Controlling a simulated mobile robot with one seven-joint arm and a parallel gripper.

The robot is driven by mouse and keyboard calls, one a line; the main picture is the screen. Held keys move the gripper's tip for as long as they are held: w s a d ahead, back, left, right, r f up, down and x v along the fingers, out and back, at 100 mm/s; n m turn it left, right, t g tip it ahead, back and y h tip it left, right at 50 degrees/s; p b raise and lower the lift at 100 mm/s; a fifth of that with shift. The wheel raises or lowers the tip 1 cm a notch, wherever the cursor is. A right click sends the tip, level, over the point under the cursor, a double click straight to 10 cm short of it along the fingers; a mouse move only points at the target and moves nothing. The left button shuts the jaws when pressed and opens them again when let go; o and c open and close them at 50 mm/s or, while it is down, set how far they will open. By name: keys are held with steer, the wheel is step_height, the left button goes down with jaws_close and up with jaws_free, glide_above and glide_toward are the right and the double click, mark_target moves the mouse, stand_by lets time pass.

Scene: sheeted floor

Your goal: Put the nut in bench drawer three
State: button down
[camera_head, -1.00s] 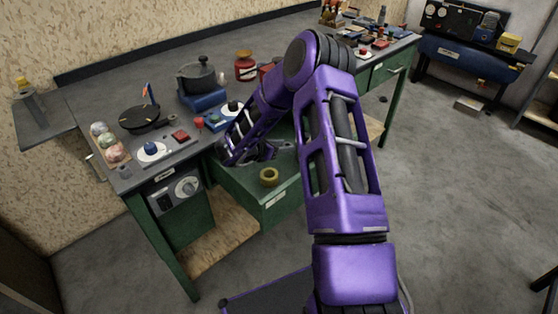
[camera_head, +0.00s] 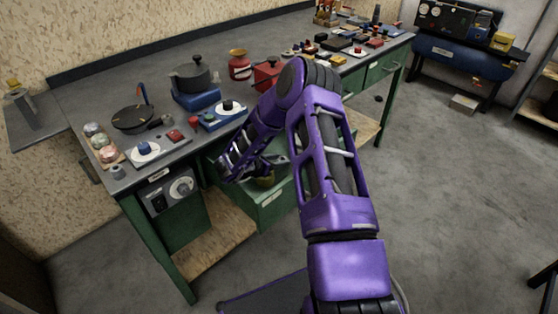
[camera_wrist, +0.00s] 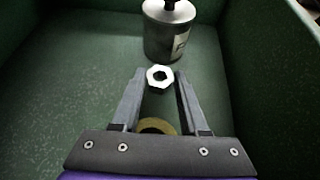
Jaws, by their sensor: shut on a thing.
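The nut (camera_wrist: 160,77) is a bright silver hexagon with a dark hole. In the wrist view it sits between the two fingertips of my gripper (camera_wrist: 160,80), which is shut on it. Below and around it is the green inside of an open bench drawer (camera_wrist: 80,75). In the head view the drawer (camera_head: 275,208) sticks out from the bench front, and my gripper (camera_head: 262,166) is over it. The nut is hidden there by my arm. I cannot read the drawer's label.
A grey metal canister (camera_wrist: 168,35) stands in the drawer ahead of the fingertips. A yellowish ring (camera_wrist: 157,126) lies in the drawer, partly hidden under my gripper. The bench top (camera_head: 85,95) holds a pan, a pot and several other things.

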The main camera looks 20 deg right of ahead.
steer(key=shift+f+b, duration=0.35)
steer(key=shift+c, duration=2.1)
jaws_free()
steer(key=shift+s, duration=0.1)
steer(key=shift+r+p, duration=0.2)
steer(key=shift+p, duration=0.15)
steer(key=p+v, duration=0.1)
steer(key=v, duration=1.1)
steer(key=shift+r, duration=0.4)
